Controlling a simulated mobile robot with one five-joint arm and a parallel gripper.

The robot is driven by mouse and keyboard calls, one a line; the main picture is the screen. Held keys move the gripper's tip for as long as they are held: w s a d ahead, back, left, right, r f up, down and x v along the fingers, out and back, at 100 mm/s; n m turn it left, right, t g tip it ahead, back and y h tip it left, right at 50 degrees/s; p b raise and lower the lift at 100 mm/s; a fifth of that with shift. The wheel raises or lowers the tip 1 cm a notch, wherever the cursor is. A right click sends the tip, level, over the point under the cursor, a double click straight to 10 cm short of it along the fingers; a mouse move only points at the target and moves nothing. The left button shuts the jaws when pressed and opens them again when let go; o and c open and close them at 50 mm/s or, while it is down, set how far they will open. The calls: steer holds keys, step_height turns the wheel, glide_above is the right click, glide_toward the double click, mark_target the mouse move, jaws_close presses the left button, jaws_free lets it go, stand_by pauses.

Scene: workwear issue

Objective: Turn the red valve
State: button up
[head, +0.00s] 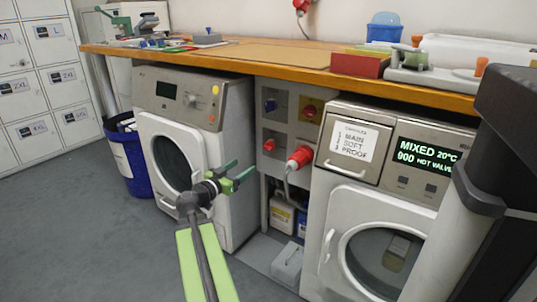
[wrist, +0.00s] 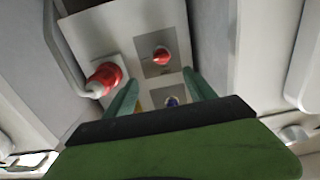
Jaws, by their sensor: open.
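The red valve (head: 269,145) is a small round knob at the lower left of the grey panel between the two washing machines. It also shows in the wrist view (wrist: 161,55), on a grey square plate, just beyond my fingertips. My gripper (head: 240,172) has green fingers, is open and empty, and is in front of the left machine, left of and below the valve. In the wrist view the fingers (wrist: 160,80) are spread apart. A blue knob (wrist: 171,101) shows between them, partly hidden by the gripper body. No contact with the valve shows.
A red plug (head: 300,157) with a grey cable juts out right of the valve. A red knob on yellow (head: 311,110) sits above it. Washing machines (head: 180,150) flank the panel, with a wooden worktop (head: 240,56) above. Grey floor is clear at left.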

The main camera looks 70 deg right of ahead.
mark_target(268, 150)
steer(key=x, duration=1.7)
